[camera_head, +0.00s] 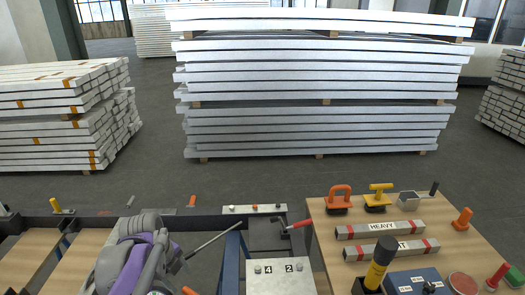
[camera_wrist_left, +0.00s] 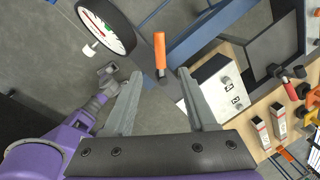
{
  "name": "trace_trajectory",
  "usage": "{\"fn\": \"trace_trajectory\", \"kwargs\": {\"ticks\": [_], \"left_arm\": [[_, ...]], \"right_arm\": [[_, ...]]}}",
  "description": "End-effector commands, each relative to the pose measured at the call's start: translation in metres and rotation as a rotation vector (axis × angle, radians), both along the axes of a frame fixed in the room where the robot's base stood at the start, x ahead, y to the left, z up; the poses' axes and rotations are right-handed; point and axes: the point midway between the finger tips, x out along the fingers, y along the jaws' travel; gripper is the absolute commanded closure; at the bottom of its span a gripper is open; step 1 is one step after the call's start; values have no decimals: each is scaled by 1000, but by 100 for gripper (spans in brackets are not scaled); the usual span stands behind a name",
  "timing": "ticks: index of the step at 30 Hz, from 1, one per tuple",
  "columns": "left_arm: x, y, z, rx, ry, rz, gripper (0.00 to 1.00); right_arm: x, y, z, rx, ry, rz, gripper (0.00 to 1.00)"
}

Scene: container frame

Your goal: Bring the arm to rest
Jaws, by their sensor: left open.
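My left arm, grey and purple, comes in at the bottom left of the head view, with the left gripper (camera_head: 178,262) low beside the frame. In the left wrist view the left gripper (camera_wrist_left: 159,74) is open, its two grey fingers well apart. An orange handle (camera_wrist_left: 160,50) shows between the fingertips in that view; I see nothing gripped. Whether the handle lies between the fingers or beyond them I cannot tell. My right gripper cannot be made out in either view.
A table (camera_head: 469,228) at the right holds labelled bars, a black and yellow tool (camera_head: 379,262) and orange handles. A numbered metal box (camera_head: 280,279) stands beside it. A round gauge (camera_wrist_left: 106,26) is near the left finger. Stacked beams (camera_head: 320,88) stand behind open floor.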

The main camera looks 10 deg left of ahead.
Motion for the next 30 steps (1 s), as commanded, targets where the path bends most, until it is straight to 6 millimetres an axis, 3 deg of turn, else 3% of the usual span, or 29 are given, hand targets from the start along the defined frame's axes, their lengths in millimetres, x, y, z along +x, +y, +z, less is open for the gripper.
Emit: {"fn": "trace_trajectory", "kwargs": {"ticks": [5,18,24,30], "left_arm": [[-15,-21,2,-23,-13,196,43],[-90,-95,-10,-271,-111,1191,43],[-120,-115,-24,-444,-134,1578,43],[-134,-124,-33,-552,-132,1783,43]], "right_arm": [[0,0,2,0,-1,0,50],[2,0,8,0,-4,0,50],[3,0,10,0,-6,0,50],[3,0,11,0,-6,0,50]]}}
